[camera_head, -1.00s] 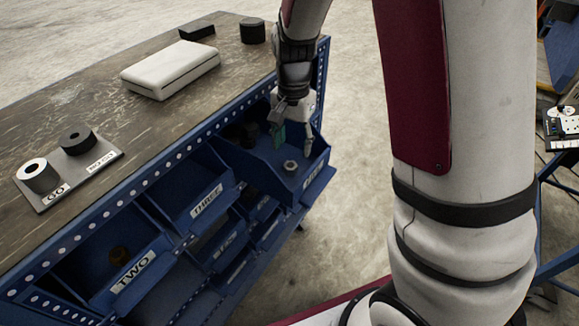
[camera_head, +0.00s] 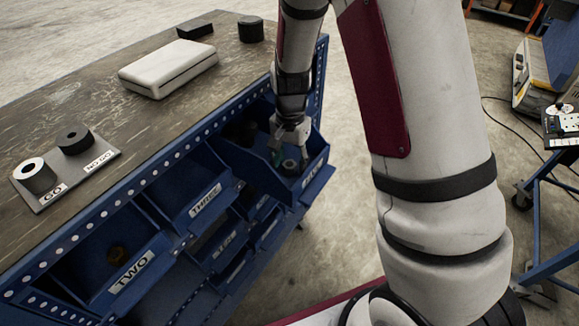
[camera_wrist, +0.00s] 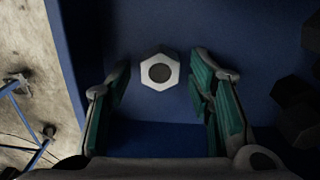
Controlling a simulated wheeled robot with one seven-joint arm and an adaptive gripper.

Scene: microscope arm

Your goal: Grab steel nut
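The steel nut (camera_wrist: 159,71) is a bright hexagonal piece with a dark round hole. It lies on the floor of a blue bin, and it also shows in the head view (camera_head: 290,165) near the bin's labelled front. My gripper (camera_wrist: 160,92) is open, with green-padded fingers spread to the left and right. The nut sits between and slightly beyond the fingertips, with gaps on both sides. In the head view my gripper (camera_head: 287,155) reaches down into the bin at the nut. No contact with the nut is visible.
The blue bin (camera_head: 318,180) has walls around the nut. Dark nuts (camera_wrist: 292,105) lie to the right in the wrist view. Other blue bins, one labelled TWO (camera_head: 130,272), line the bench front. A white case (camera_head: 168,68) and a GO/NO GO gauge plate (camera_head: 105,160) sit on the worktop.

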